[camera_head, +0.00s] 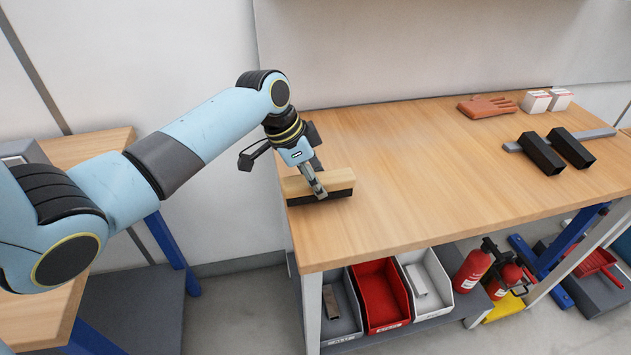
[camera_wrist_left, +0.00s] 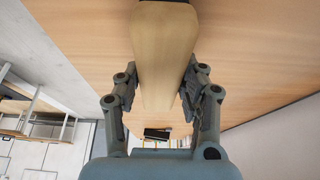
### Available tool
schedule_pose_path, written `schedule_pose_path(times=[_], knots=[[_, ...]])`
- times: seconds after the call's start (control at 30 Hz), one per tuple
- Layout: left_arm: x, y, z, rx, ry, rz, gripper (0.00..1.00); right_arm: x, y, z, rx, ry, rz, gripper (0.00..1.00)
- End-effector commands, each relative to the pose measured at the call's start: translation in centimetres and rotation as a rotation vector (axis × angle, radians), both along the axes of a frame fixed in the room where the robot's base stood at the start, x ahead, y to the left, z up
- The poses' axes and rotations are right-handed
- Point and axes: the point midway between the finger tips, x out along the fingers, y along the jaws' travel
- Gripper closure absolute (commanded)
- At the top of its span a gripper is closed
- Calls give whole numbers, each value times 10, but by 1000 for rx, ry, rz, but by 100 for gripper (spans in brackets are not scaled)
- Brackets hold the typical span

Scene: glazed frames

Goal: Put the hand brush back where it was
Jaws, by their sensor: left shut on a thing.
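The hand brush (camera_head: 338,180) has a pale wooden back and dark bristles underneath. It is at the left end of the wooden workbench (camera_head: 400,210), bristles down, at or very near the bench top; I cannot tell if it touches. My left gripper (camera_head: 319,193) comes down on it from above and is shut on its wooden body. In the left wrist view the wooden body (camera_wrist_left: 163,60) runs between the two fingers of the left gripper (camera_wrist_left: 160,95). My right gripper is not in view.
An orange glove (camera_head: 487,107), small white boxes (camera_head: 536,102) and black square tubes (camera_head: 555,152) lie at the right of the bench. The middle is clear. Below are a grey bin (camera_head: 341,322), a red bin (camera_head: 381,296), a white bin (camera_head: 437,270) and red extinguishers (camera_head: 472,271).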

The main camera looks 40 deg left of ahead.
Motion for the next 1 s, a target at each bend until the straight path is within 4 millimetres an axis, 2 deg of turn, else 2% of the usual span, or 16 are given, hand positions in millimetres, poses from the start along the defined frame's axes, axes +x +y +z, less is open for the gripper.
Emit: schedule_pose_path(times=[0.13, 0.47, 0.5, 0.63, 0.7, 1.0], knots=[[1, 0, -14, 0, -1, 0, 100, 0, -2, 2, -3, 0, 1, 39], [1, 0, -17, 1, -2, 0, 100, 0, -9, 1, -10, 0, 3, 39], [1, 0, -18, 1, -2, 0, 59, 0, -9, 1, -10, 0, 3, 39], [1, 0, -17, 1, -2, 0, 42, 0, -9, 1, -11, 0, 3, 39], [1, 0, -17, 1, -2, 0, 37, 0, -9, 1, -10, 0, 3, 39], [1, 0, -13, 2, -3, 0, 37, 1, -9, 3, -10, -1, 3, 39]])
